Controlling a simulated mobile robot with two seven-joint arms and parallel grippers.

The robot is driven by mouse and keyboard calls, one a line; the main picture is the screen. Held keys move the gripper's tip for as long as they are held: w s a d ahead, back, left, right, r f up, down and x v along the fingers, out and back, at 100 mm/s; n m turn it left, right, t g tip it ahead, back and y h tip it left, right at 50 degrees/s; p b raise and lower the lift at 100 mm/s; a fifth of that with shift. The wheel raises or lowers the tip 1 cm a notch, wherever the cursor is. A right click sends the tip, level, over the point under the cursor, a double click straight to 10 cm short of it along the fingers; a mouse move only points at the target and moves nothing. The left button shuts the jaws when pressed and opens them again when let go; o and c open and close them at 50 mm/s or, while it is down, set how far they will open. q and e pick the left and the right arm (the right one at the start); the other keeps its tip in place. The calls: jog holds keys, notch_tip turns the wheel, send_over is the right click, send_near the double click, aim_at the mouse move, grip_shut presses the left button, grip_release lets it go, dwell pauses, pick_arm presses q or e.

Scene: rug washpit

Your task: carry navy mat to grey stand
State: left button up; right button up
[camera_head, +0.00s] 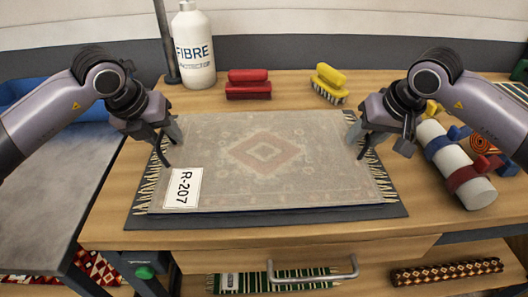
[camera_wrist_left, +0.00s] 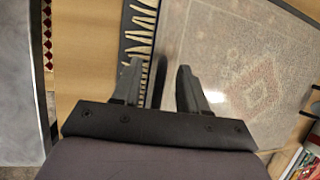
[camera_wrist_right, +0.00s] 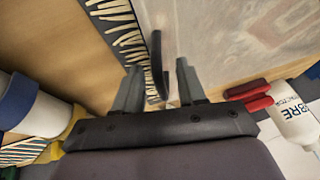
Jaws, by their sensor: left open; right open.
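The dark navy mat (camera_head: 300,217) lies flat on the wooden bench, showing as a border around a faded patterned rug (camera_head: 225,135) that lies on it with a white R-207 label. My left gripper (camera_head: 168,143) is open at the left edge of the mat and rug. My right gripper (camera_head: 367,140) is open at the right edge. In the right wrist view, a dark upright bar (camera_wrist_right: 157,55) stands between the right fingers (camera_wrist_right: 160,68). In the left wrist view, the left fingers (camera_wrist_left: 158,72) are apart over the fringe. A grey-topped stand (camera_head: 45,165) is at the left.
A FIBRE bottle (camera_head: 194,50), a red brush (camera_head: 248,84) and a yellow brush (camera_head: 329,82) stand behind the rug. A white roll with straps (camera_head: 455,165) lies on the right. A blue tub (camera_head: 18,92) sits at the back of the grey top, whose front is clear.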

pick_arm(q)
grip_shut()
pick_arm(e)
grip_shut()
pick_arm(q)
jog(key=shift+r, duration=0.3)
pick_arm(e)
jog(key=shift+r, duration=0.25)
